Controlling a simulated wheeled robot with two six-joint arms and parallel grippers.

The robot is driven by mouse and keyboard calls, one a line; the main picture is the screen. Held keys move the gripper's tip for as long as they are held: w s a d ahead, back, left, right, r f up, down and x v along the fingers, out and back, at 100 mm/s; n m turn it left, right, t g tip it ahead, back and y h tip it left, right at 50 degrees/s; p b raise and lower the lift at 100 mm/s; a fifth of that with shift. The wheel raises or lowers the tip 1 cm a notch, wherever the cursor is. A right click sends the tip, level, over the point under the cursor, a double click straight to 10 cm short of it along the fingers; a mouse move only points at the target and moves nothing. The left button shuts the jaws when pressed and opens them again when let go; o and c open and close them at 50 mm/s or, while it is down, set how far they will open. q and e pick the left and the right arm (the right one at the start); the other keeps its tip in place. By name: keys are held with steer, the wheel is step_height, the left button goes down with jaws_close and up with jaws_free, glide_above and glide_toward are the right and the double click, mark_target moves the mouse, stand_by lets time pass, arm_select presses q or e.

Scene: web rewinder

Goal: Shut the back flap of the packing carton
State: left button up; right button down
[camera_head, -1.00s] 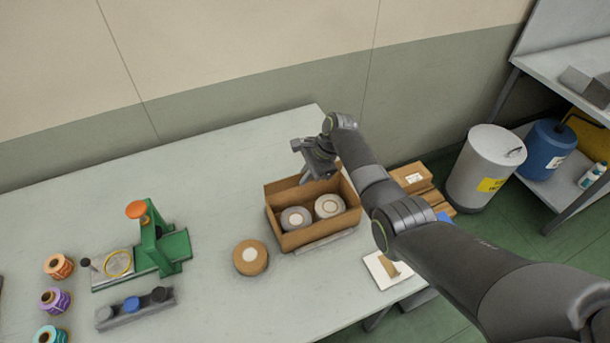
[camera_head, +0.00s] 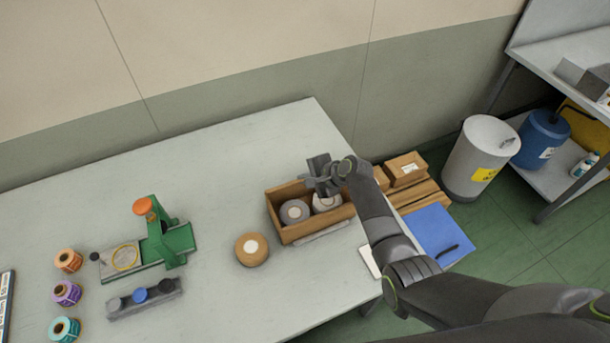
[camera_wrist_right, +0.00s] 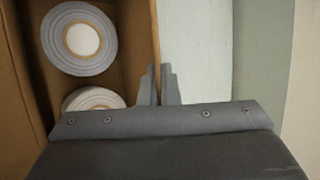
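The brown packing carton (camera_head: 292,236) stands on the table with its top open. Two pale rolls, a near one (camera_head: 294,211) and one partly covered by my right gripper, lie inside; both also show in the right wrist view (camera_wrist_right: 88,40). My right gripper (camera_head: 318,172) is over the carton's back side. In the right wrist view its fingers (camera_wrist_right: 159,84) are nearly together, in line with the carton's back edge (camera_wrist_right: 154,30). I cannot tell whether they touch it. The back flap is hard to tell from the back wall. My left gripper is out of view.
A tan roll (camera_head: 252,249) lies left of the carton. A green press (camera_head: 168,242) and several coloured label rolls (camera_head: 66,292) stand farther left. Small boxes (camera_head: 405,170), a blue sheet (camera_head: 436,234) and a grey drum (camera_head: 478,160) are at the right. The back-left table is clear.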

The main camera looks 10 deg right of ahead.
steer(key=shift+s+f+t, duration=0.1)
steer(key=shift+t, duration=0.2)
steer(key=c, duration=2.1)
jaws_free()
steer(key=o, duration=0.5)
steer(key=shift+c, duration=0.2)
steer(key=b+v, duration=0.1)
steer(key=v, duration=1.6)
steer(key=shift+s+d, duration=0.2)
steer(key=shift+d, duration=0.05)
